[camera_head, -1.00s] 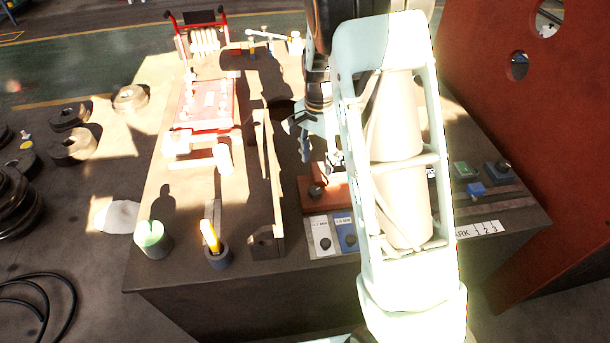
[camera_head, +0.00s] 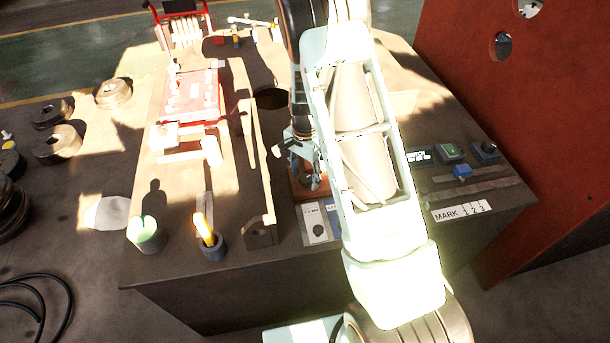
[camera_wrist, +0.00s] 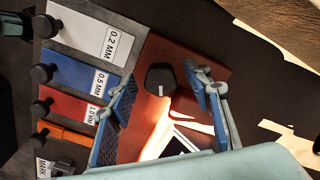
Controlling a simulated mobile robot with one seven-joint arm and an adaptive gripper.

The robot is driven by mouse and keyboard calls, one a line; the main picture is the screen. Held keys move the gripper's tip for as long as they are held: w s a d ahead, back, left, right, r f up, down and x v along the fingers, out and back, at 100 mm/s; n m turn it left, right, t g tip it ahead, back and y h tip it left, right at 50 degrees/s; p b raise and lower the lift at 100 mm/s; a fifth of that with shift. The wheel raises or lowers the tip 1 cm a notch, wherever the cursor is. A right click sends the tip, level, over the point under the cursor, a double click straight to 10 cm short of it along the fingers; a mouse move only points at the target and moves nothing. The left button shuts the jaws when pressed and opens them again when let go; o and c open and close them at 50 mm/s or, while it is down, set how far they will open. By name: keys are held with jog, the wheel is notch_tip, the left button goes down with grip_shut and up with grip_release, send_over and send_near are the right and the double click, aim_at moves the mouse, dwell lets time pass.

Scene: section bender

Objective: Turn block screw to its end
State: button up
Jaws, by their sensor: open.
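A black knob (camera_wrist: 160,80) with a white mark sits on a red-brown block (camera_wrist: 150,55) in the wrist view. It may be the block screw; no label shows it. My gripper (camera_wrist: 161,74) is open, its blue-padded fingers on either side of the knob. I cannot tell whether they touch it. In the head view my gripper (camera_head: 307,165) is over the red-brown block (camera_head: 298,192) on the bench, and my arm hides much of that area, including the knob.
Gauge plates of 0.2 MM (camera_wrist: 95,35), 0.5 MM (camera_wrist: 75,70) and 1.0 MM (camera_wrist: 65,103) lie beside the block. A green cup (camera_head: 146,236) and a yellow stick in a dark holder (camera_head: 211,247) stand at the bench's front left. A red panel (camera_head: 540,130) rises at the right.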

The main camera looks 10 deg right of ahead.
aim_at(306, 179)
jog(key=shift+f, duration=0.1)
jog(key=c, duration=1.1)
jog(key=shift+f+n+b, duration=0.2)
jog(key=shift+n+b, duration=0.6)
jog(key=shift+c, duration=0.2)
jog(key=n, duration=0.1)
jog(key=n+b, duration=0.1)
jog(key=n, duration=0.1)
jog(key=shift+s+d+r+b, duration=0.1)
jog(key=shift+r+b, duration=0.1)
jog(key=shift+b, duration=0.1)
jog(key=o, duration=1.1)
jog(key=shift+o, duration=0.2)
notch_tip(306, 179, up, 12)
